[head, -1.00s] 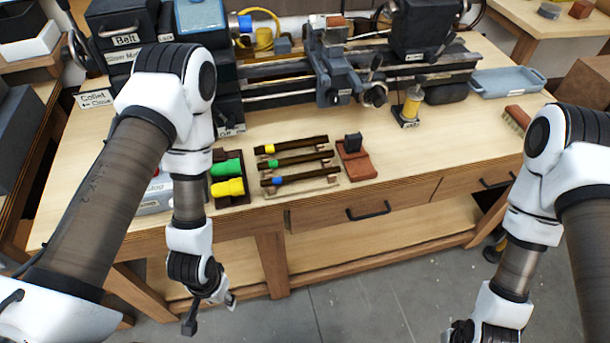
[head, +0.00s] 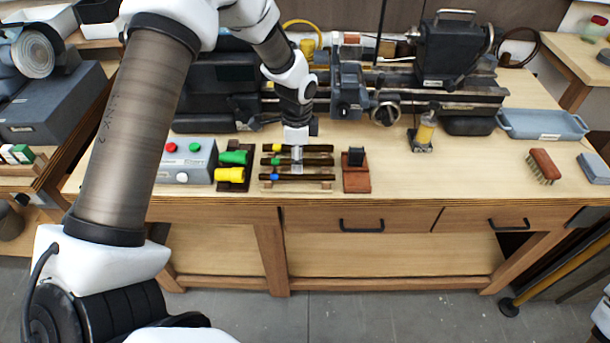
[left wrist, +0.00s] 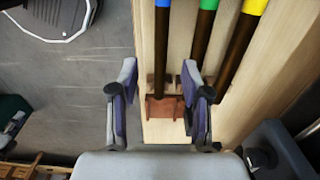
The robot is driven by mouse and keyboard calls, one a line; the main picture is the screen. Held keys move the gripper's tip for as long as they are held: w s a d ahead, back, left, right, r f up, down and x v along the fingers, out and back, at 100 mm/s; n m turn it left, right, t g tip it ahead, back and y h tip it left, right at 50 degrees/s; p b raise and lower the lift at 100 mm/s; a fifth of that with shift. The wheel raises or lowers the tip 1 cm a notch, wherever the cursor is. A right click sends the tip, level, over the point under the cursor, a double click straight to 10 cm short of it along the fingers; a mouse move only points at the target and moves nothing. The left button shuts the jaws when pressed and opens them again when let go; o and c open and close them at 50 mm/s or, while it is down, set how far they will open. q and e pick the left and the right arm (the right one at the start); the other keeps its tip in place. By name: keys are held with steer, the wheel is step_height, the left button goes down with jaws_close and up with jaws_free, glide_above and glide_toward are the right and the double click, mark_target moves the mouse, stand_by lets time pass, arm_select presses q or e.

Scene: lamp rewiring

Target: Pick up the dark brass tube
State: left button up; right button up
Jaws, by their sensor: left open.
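Three dark brown tubes lie side by side on a low wooden rack (head: 327,185). They have a yellow-banded (head: 315,148), a green-banded (head: 318,162) and a blue-banded end (head: 318,177); their similar brown colour does not single one out as dark brass. My left gripper (head: 297,168) points down over the rack. In the left wrist view my left gripper (left wrist: 161,98) is open, with the blue-banded tube (left wrist: 160,50) running between its fingers in the picture. Contact cannot be told. The green-banded tube (left wrist: 203,38) passes behind one fingertip. My right gripper is out of view.
A holder with green (head: 234,157) and yellow plugs (head: 230,175) and a grey button box (head: 187,162) stand left of the rack. A reddish block with a black top (head: 356,180) stands right. A lathe (head: 400,95) fills the back. The bench front right of the block is clear.

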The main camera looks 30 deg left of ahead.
mark_target(297, 177)
arm_select(q)
steer(key=shift+s+a+f+p, duration=0.15)
steer(key=shift+f+p, duration=0.25)
steer(key=shift+f, duration=0.25)
steer(key=shift+s+a+f+p, duration=0.1)
steer(key=shift+f+p, duration=0.25)
steer(key=shift+f, duration=0.25)
steer(key=f, duration=0.3)
steer(key=shift+w, duration=0.25)
steer(key=shift+w+d+f, duration=0.1)
steer(key=shift+f, duration=0.05)
steer(key=shift+c, duration=1.3)
steer(key=shift+s, duration=0.2)
jaws_close()
